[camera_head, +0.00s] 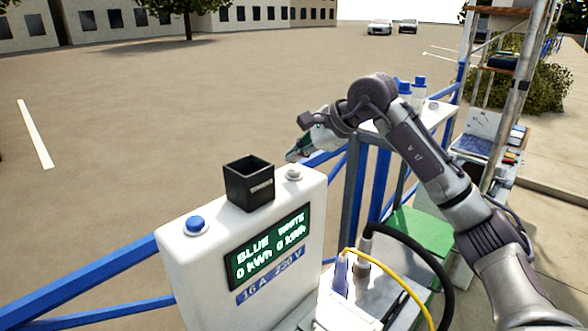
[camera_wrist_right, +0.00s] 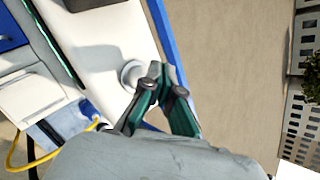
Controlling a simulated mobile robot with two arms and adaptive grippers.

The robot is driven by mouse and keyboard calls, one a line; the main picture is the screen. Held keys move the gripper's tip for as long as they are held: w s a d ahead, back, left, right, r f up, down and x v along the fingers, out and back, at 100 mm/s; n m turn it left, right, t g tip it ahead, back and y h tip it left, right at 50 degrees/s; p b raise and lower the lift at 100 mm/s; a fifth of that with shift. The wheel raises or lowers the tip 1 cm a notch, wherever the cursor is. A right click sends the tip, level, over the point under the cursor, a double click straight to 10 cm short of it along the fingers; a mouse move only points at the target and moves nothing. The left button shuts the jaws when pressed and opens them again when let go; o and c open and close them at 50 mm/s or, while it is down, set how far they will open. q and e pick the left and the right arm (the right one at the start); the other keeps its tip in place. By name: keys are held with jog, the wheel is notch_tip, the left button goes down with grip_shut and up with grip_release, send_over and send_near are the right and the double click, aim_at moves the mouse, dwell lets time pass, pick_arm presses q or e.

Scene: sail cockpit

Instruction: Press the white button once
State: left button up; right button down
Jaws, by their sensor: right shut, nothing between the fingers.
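The white button (camera_head: 293,174) sits on the top right of a white power pedestal (camera_head: 185,268). A blue button (camera_head: 195,224) sits at its top left. My right gripper (camera_head: 294,156) is shut and empty, with its fingertips close above or just behind the white button. In the right wrist view the shut fingertips (camera_wrist_right: 157,70) overlap the right edge of the white button (camera_wrist_right: 131,74). I cannot tell whether they touch it. My left gripper is not in view.
A black open box (camera_head: 249,184) stands on the pedestal between the buttons. The display (camera_head: 268,246) reads 0 kWh for both blue and white. Blue rails (camera_head: 100,279) run behind. A yellow cable (camera_head: 405,283) and a black cable (camera_head: 425,253) lie at the right.

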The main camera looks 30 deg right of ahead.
aim_at(296, 169)
jog(key=shift+f, duration=0.35)
jog(key=shift+f+b, duration=0.6)
dwell(0.6)
jog(key=shift+r+p, duration=0.85)
jog(key=shift+r, duration=0.15)
notch_tip(296, 169, up, 5)
jog(key=p, duration=0.4)
dwell(0.4)
dwell(0.5)
